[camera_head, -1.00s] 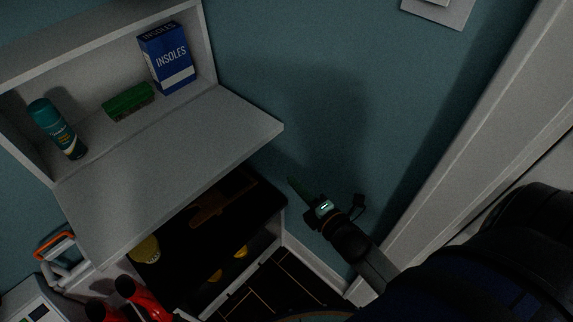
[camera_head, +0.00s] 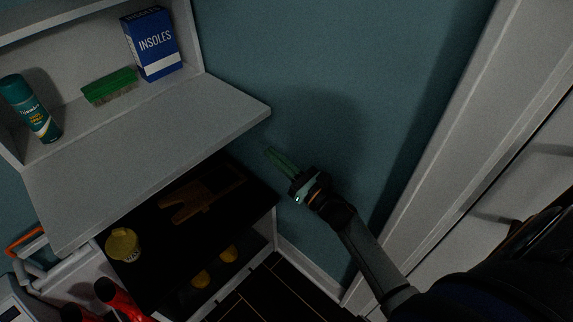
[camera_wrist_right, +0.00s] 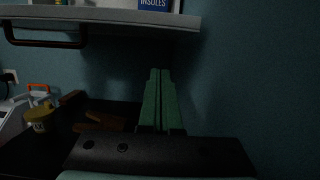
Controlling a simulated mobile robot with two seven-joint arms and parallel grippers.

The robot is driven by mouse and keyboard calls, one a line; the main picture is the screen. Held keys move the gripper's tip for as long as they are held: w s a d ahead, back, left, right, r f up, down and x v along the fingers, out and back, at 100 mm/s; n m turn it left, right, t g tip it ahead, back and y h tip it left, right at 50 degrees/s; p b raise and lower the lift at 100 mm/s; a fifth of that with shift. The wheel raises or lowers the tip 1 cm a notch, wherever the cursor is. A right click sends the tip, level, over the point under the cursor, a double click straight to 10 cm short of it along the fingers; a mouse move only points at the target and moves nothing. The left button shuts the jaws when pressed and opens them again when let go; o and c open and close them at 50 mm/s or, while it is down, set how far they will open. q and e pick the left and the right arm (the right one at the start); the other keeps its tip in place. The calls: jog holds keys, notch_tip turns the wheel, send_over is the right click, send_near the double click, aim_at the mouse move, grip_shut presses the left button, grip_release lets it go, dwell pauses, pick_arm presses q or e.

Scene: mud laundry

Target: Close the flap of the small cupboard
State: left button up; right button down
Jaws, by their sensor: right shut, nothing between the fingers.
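The small cupboard's flap (camera_head: 150,150) is a grey-white panel folded down and standing out roughly level from the cupboard. In the right wrist view the flap (camera_wrist_right: 110,17) crosses the top edge-on, with a dark bar handle (camera_wrist_right: 45,43) under it. The open cupboard (camera_head: 197,40) holds a blue insoles box (camera_head: 153,44), a green brush (camera_head: 109,87) and a teal spray can (camera_head: 31,108). My right gripper (camera_head: 272,156) is shut and empty, below and right of the flap's right corner, apart from it. My left gripper is not in view.
Under the flap stands a black-topped bench (camera_head: 258,199) with a wooden boot jack (camera_head: 203,194) and a yellow tin (camera_head: 123,245). Red boots (camera_head: 121,299) are at the bottom left. A white door frame (camera_head: 447,120) is on the right. Bare wall (camera_head: 320,60) lies between.

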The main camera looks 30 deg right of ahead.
jog(key=w+a+r+p, duration=0.1)
jog(key=w+r+p, duration=0.1)
jog(key=w+r, duration=0.1)
jog(key=shift+w+a+r, duration=0.15)
jog(key=shift+w+r, duration=0.25)
jog(key=shift+r, duration=0.45)
jog(key=shift+r, duration=0.15)
